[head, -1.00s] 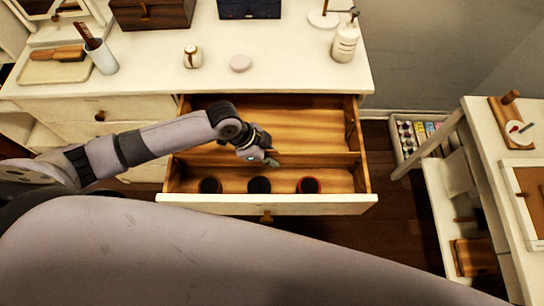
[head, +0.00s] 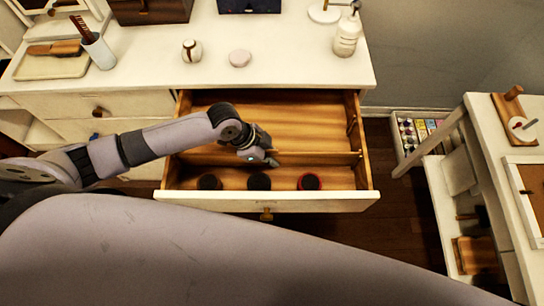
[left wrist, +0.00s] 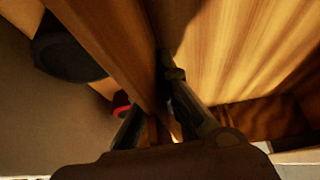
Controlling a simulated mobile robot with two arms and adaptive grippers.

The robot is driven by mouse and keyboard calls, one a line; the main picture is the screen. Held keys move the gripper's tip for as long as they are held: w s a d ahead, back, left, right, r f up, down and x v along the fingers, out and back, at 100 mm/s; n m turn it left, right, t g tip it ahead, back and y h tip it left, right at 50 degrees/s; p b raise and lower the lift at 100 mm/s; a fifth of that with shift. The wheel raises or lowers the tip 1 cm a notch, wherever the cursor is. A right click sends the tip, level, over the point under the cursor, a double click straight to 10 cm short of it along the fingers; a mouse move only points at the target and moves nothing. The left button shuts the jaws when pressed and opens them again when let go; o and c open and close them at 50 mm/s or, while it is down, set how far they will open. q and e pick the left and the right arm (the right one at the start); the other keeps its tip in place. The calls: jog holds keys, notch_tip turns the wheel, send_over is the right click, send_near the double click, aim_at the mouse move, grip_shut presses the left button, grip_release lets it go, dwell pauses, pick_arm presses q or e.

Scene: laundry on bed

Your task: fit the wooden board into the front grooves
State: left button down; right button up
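The wooden board (head: 312,158) stands upright across the open drawer, parallel to the drawer front, and splits the drawer in two. In the left wrist view the board (left wrist: 120,55) runs from the top left down between my fingers. My left gripper (head: 268,161) is at the board's top edge, near its middle. In the left wrist view my left gripper (left wrist: 155,105) has a finger on each side of the board. A thin bright gap shows beside the right finger; I cannot tell whether both fingers press the board. Whether the board's ends sit in grooves is unclear. My right gripper is not in view.
The drawer (head: 265,202) holds several dark round items, one a red-rimmed pot (head: 309,181), in its front compartment. The rear compartment is bare. Above are a cup (head: 99,52), a small jar (head: 192,50) and a pump bottle (head: 346,37). A side table (head: 490,140) stands right.

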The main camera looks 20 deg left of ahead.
pick_arm(q)
jog(key=shift+f, duration=0.15)
jog(key=c, duration=1.7)
grip_release()
jog(key=v, duration=1.2)
